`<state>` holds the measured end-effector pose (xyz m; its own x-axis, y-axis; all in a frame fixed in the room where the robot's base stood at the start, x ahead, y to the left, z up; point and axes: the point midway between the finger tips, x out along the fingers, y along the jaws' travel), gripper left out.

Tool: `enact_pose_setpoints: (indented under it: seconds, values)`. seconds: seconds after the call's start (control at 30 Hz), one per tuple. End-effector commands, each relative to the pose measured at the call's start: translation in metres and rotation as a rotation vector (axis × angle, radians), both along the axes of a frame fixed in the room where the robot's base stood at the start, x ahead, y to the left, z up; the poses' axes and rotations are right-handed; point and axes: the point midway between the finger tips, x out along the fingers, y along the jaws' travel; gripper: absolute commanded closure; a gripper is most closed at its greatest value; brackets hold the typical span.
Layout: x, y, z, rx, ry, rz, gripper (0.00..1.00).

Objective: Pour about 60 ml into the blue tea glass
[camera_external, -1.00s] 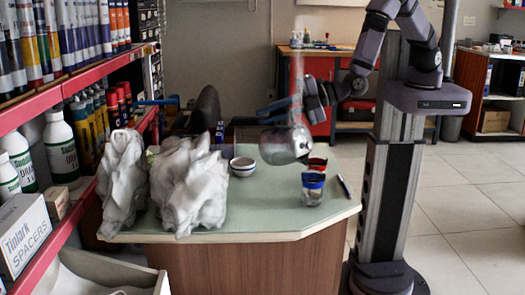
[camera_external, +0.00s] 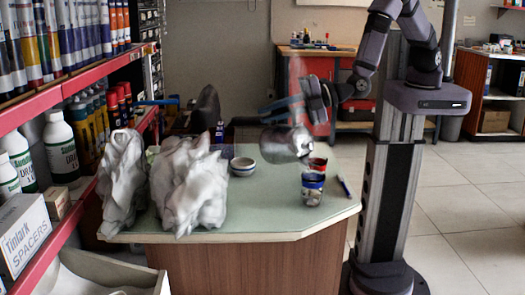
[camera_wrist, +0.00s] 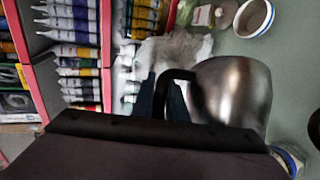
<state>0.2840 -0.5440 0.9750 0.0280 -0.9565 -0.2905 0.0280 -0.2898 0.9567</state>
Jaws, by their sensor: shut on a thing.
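A shiny metal jug (camera_external: 284,146) hangs tipped in the air, its mouth end toward the lower right. My gripper (camera_external: 280,108) is shut on it; in the wrist view the dark fingers (camera_wrist: 163,100) are at the jug's black handle (camera_wrist: 178,76). The blue tea glass (camera_external: 313,188) stands upright on the counter, below and slightly right of the jug's mouth. A red-banded glass (camera_external: 318,164) stands just behind it. In the wrist view a glass rim (camera_wrist: 288,160) shows partly behind the jug. I cannot make out a stream or a liquid level.
A white bowl with a dark band (camera_external: 242,167) stands left of the glasses. Large crumpled white shapes (camera_external: 190,185) fill the left of the counter (camera_external: 262,215). A pen (camera_external: 345,187) lies near the right edge. The counter's front middle is clear.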

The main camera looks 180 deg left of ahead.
Motion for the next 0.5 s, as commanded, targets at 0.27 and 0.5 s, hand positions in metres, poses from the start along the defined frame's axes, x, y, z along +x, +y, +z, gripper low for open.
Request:
enact_pose_setpoints:
  seconds: [0.27, 0.5]
  values:
    - [0.000, 0.000, 0.001, -0.005, 0.000, -0.002, 1.00]
    - [-0.028, -0.026, -0.036, 0.196, -0.208, -0.007, 1.00]
